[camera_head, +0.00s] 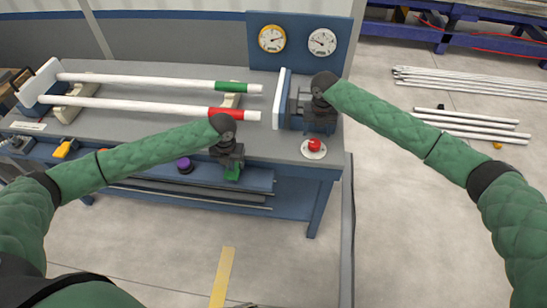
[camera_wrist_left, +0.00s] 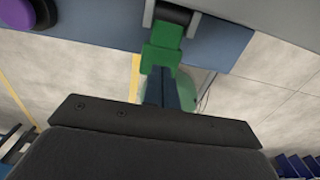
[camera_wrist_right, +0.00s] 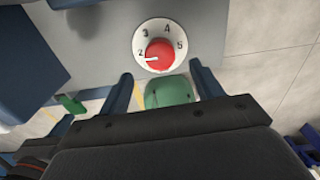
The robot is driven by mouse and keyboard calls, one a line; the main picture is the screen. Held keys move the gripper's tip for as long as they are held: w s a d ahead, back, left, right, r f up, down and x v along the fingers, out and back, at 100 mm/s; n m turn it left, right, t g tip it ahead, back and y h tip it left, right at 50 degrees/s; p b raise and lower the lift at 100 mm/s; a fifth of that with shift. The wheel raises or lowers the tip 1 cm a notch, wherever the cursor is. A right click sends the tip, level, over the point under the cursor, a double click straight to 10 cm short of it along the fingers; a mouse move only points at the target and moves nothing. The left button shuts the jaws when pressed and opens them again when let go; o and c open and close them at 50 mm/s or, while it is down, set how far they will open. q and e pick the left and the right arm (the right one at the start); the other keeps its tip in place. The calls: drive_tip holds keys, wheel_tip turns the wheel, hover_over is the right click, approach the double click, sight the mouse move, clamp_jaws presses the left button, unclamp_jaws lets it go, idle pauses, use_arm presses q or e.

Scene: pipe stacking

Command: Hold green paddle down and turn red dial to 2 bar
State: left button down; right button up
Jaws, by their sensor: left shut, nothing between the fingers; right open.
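The green paddle (camera_head: 232,174) sticks out from the bench's front edge. My left gripper (camera_head: 231,160) is over it with fingers shut. In the left wrist view the closed fingertips (camera_wrist_left: 168,74) are at the near end of the paddle (camera_wrist_left: 165,40); whether they press it I cannot tell. The red dial (camera_head: 314,144) sits on a white round scale on the bench's right front corner. My right gripper (camera_head: 318,124) is open just beside it. In the right wrist view the dial (camera_wrist_right: 160,54) lies just beyond the open fingers (camera_wrist_right: 165,84); its white mark points at or just below 2.
Two white pipes, with a green band (camera_head: 232,87) and a red band (camera_head: 227,113), lie on the bench (camera_head: 170,126). A clamp block (camera_head: 296,100) is behind the dial. Two gauges (camera_head: 272,39) (camera_head: 321,42) hang on a blue board. A purple button (camera_head: 185,165) is left of the paddle.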

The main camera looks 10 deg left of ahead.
use_arm(q)
wheel_tip(320, 180, up, 10)
idle(1.2)
idle(0.4)
